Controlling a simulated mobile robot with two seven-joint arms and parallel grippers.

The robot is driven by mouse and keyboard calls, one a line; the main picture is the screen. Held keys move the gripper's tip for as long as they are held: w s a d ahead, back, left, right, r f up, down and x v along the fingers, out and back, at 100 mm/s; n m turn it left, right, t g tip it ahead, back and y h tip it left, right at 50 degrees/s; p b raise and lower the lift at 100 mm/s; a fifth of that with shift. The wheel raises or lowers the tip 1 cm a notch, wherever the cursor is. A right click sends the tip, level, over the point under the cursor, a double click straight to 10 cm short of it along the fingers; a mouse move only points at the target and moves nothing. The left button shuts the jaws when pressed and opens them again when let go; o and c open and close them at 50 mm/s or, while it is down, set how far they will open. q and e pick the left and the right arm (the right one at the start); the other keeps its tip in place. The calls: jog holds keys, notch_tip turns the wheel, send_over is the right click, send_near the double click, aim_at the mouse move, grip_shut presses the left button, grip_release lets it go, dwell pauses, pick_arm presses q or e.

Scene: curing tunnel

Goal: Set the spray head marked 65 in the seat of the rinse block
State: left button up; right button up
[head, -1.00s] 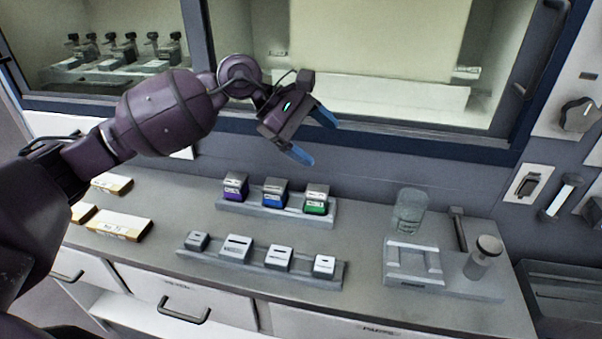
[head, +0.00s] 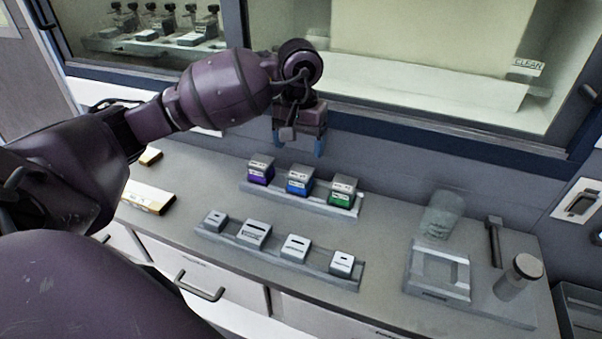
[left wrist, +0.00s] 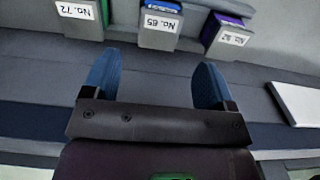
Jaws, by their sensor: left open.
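The block with a blue front (head: 298,182), the middle of three on the rear rail, reads No. 65 on its label, upside down in the left wrist view (left wrist: 160,24). A purple one (head: 260,170), reading No. 82, and a green one (head: 342,192), reading No. 72, flank it. My left gripper (head: 298,144) is open and empty behind and above the blue block, pointing down. In the left wrist view its fingers (left wrist: 155,70) are apart from that block. The grey block with a framed recess (head: 437,273) at the right looks like the rinse block. My right gripper is out of view.
A front rail (head: 272,257) holds several grey blocks. A clear glass jar (head: 441,214) and a capped cylinder (head: 519,277) stand at the right. A labelled yellow-edged box (head: 148,197) lies at the left. The window frame (head: 400,140) runs behind the counter.

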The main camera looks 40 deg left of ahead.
aim_at(300, 171)
pick_arm(q)
notch_tip(300, 171, down, 7)
jog(key=shift+r+b, duration=0.2)
jog(key=shift+b, duration=0.85)
jog(key=shift+f+b, duration=0.4)
jog(key=shift+f, duration=0.2)
jog(key=c, duration=0.7)
jog(key=shift+c, duration=1.2)
jog(key=shift+r+p, duration=0.95)
jog(key=shift+r, duration=2.2)
jog(key=shift+c, duration=0.2)
jog(key=shift+f, duration=0.1)
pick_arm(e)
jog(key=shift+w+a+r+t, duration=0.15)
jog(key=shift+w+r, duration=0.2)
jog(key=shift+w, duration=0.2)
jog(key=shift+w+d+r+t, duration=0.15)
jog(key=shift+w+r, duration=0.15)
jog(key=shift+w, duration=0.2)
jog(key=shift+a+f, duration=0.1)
